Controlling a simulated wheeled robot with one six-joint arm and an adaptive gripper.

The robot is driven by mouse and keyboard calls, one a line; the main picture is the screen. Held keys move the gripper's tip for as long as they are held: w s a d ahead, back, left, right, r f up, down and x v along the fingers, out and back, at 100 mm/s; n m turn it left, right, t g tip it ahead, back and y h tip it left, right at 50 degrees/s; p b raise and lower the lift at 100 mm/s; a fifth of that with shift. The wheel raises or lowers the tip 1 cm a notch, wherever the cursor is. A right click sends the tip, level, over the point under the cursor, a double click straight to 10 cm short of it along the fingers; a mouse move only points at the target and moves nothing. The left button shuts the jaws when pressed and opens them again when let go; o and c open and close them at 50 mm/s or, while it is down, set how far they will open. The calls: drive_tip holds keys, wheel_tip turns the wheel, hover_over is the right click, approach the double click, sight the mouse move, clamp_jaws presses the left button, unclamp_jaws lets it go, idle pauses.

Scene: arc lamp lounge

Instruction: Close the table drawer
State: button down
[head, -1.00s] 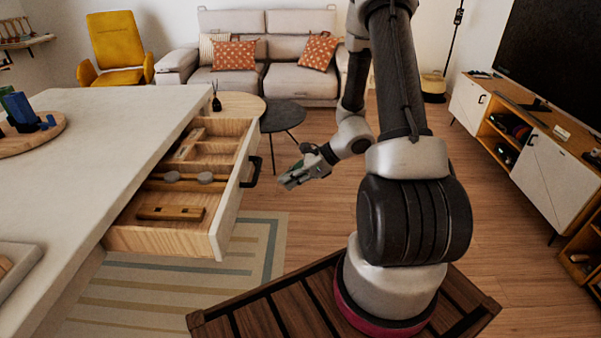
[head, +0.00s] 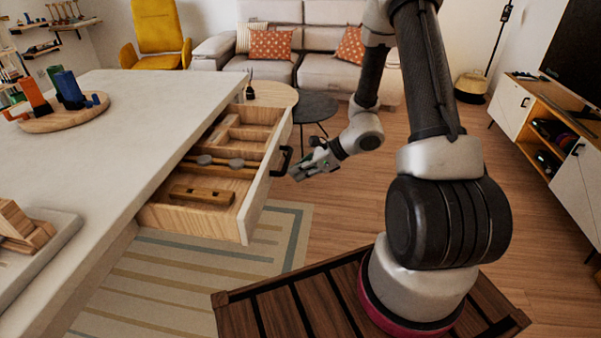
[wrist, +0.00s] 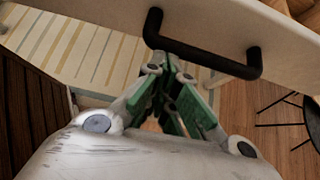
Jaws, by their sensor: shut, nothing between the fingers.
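The table drawer (head: 256,203) stands pulled out from the pale table (head: 150,115), with its wooden inside and contents showing. Its black handle (head: 282,162) is on the white front; the handle (wrist: 205,50) also crosses the upper wrist view. My gripper (head: 294,173) is shut and empty, just right of the handle in the head view. In the wrist view its green-sided fingers (wrist: 168,72) point at the drawer front, with the tips at the handle's lower side. I cannot tell whether they touch it.
Inside the drawer lie a wooden block (head: 203,194) and grey-ended pieces (head: 220,162). A round wooden board (head: 62,121) with coloured items is on the table. A dark round side table (head: 317,104) stands behind my gripper. Floor right of the drawer is clear.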

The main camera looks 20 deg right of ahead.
sight(209, 161)
drive_tip(key=w+a, duration=0.4)
drive_tip(key=a, duration=0.4)
drive_tip(key=w+a, duration=0.5)
drive_tip(key=a, duration=0.3)
drive_tip(key=w+a, duration=0.5)
drive_tip(key=a, duration=0.3)
drive_tip(key=shift+a, duration=0.25)
drive_tip(key=shift+w+a, duration=0.25)
drive_tip(key=shift+a, duration=0.05)
drive_tip(key=shift+r, duration=0.1)
drive_tip(key=shift+w+a+r, duration=0.1)
